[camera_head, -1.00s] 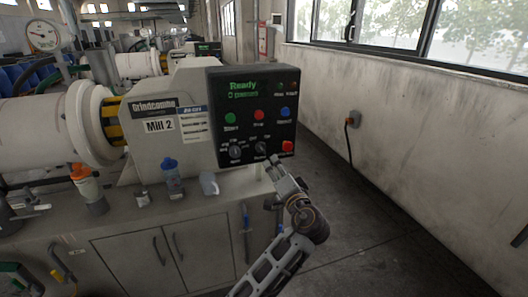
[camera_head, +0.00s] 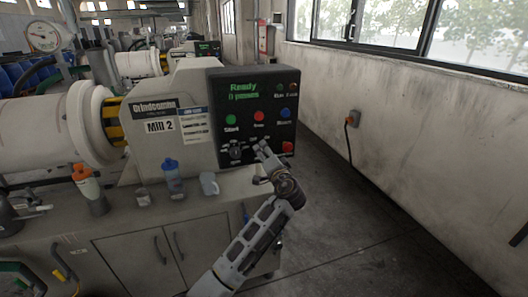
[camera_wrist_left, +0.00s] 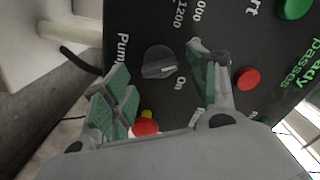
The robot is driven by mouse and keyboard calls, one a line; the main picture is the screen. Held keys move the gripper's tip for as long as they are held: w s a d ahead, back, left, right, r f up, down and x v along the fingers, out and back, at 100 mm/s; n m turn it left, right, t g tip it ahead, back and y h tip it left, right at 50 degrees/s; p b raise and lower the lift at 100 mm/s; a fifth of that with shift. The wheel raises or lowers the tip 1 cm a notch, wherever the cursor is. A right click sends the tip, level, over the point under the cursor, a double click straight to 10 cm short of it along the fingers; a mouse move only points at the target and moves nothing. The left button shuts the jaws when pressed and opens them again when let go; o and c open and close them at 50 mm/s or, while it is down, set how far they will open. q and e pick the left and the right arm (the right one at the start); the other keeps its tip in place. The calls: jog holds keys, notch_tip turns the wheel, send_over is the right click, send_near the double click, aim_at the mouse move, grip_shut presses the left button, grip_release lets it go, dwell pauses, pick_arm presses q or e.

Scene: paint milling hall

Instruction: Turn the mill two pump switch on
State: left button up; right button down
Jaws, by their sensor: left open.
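The mill two pump switch is a dark round knob with a raised grip (camera_wrist_left: 158,62) on the black control panel (camera_head: 213,90). In the left wrist view, "Pump" is printed on one side and "On" is by its lower right. I cannot tell its setting surely. My left gripper (camera_head: 262,148) is in front of the lower panel and hides the switch in the head view. In the left wrist view its green-padded fingers (camera_wrist_left: 160,68) are apart, with the knob seen between their tips. Contact does not show. The right gripper is out of view.
Close by are the speed dial (camera_head: 236,151), a green button (camera_head: 231,119), a red button (camera_head: 258,116), a blue button (camera_head: 285,113) and a red emergency button (camera_head: 288,147). The floor at right is clear.

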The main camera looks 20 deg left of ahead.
pick_arm(q)
jog(key=shift+x, duration=1)
jog(key=c, duration=1)
jog(key=m+p, duration=1)
jog(key=shift+f+m+p, duration=0.2)
jog(key=shift+m+p, duration=0.45)
jog(key=shift+m, duration=0.45)
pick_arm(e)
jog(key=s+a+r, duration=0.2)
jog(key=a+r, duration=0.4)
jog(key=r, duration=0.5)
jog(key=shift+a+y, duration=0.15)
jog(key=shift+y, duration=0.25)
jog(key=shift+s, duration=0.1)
